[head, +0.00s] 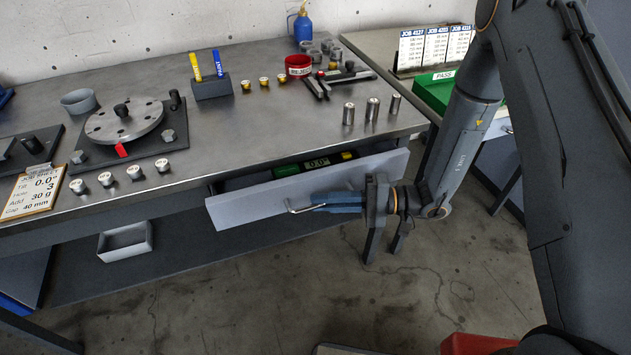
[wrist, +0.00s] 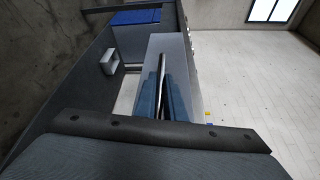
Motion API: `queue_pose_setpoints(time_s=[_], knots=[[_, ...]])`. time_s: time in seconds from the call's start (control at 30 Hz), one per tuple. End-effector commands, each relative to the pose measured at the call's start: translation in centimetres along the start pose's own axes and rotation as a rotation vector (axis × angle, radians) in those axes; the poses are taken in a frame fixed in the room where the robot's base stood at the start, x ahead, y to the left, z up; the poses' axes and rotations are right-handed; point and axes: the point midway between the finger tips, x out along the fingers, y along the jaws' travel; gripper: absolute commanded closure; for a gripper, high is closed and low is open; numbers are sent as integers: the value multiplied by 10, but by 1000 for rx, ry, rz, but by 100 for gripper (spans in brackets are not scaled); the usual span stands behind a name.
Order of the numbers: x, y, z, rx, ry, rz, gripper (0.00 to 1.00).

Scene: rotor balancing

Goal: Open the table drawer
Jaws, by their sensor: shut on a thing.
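The table drawer (head: 247,203) is partly pulled out from the front of the metal table (head: 230,125). Its grey front stands apart from the table edge, and a green item (head: 287,169), a dark display reading 0.0° (head: 317,163) and a yellow item show inside. My gripper (head: 316,205) reaches in from the right with blue fingers shut on the bar handle (head: 298,210) of the drawer. In the wrist view the blue fingers (wrist: 163,99) close around the handle bar (wrist: 160,75), beside the drawer front (wrist: 180,62).
A grey bin (head: 125,241) sits on the lower shelf. A green PASS tray (head: 437,92) is on the right table. Floor before the drawer is clear.

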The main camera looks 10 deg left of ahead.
Motion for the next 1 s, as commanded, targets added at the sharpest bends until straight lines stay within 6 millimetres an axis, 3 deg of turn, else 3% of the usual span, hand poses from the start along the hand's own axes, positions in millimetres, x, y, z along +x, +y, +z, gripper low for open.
queue_pose_setpoints(time_s=[0.2,0.5,0.7,1.0], knots=[[-24,10,56,6,3,-1,100],[-47,23,112,3,3,-3,100],[-55,29,132,0,1,-2,100],[-59,31,140,-1,1,-1,100]])
